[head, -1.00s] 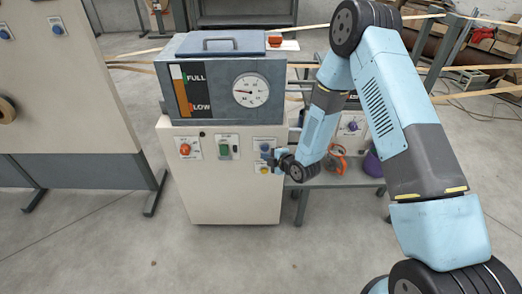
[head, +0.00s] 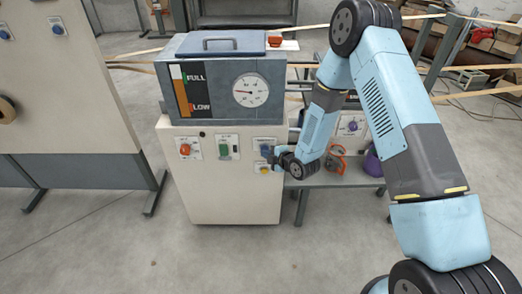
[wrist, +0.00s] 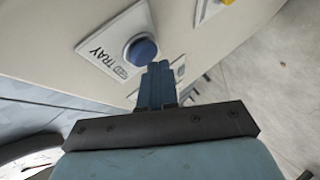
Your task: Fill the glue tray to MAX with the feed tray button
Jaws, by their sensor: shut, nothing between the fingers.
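The blue feed tray button (wrist: 141,51) sits on a white label plate reading TRAY in the wrist view. It also shows in the head view (head: 265,148) on the right of the cabinet front. My gripper (wrist: 158,68) is shut and empty, its blue fingertips just beside the button's edge in the picture. I cannot tell whether they touch it. In the head view my gripper (head: 271,161) is in front of the panel, below the blue button. The grey glue tank (head: 222,116) carries a level gauge (head: 188,90) marked FULL and LOW, with orange low down.
The white cabinet (head: 230,195) also bears a red knob (head: 185,149), a green switch (head: 223,152) and a yellow button (head: 263,169) close below my gripper. A round dial (head: 250,90) is on the tank. A bench with an orange-handled tool (head: 336,160) stands right.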

